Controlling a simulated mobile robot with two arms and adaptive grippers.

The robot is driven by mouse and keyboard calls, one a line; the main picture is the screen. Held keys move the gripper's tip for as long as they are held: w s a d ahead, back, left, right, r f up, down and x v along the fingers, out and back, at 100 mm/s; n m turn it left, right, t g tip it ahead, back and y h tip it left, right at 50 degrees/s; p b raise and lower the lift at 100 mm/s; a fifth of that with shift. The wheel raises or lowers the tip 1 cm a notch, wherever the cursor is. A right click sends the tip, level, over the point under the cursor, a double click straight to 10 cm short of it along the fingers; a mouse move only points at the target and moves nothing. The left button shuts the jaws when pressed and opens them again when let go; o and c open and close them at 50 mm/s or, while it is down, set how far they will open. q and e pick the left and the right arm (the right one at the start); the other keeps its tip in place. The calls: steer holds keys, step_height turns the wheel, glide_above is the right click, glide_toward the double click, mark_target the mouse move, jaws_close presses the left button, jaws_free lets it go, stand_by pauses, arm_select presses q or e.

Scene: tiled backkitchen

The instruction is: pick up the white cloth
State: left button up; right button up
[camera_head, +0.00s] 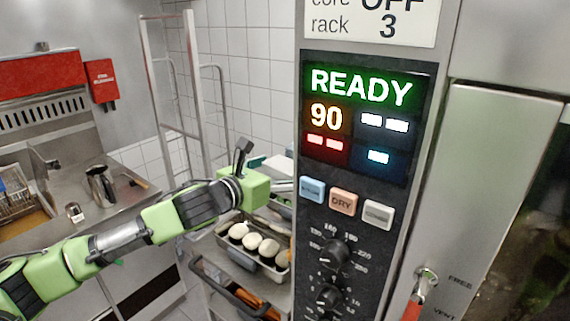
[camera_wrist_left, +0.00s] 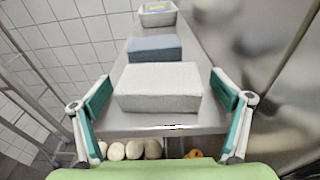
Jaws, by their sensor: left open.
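The white cloth (camera_wrist_left: 158,88) looks like a thick folded block and lies on a metal shelf. In the head view its white edge (camera_head: 280,164) shows just beyond my left gripper (camera_head: 258,166), partly hidden by the control panel. In the left wrist view my left gripper (camera_wrist_left: 160,98) is open, with one teal-padded finger on each side of the near white cloth. Nothing is held; I cannot tell whether either finger touches it. My right gripper is in neither view.
A tray of pale round items (camera_head: 262,247) sits below. The control panel (camera_head: 365,150) stands close on the right, a metal rack frame (camera_head: 155,80) behind.

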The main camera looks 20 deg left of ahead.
arm_select(q)
steer(key=shift+w+d+f, duration=0.1)
steer(key=shift+w, duration=0.2)
steer(key=shift+s, duration=0.15)
steer(key=c, duration=1.2)
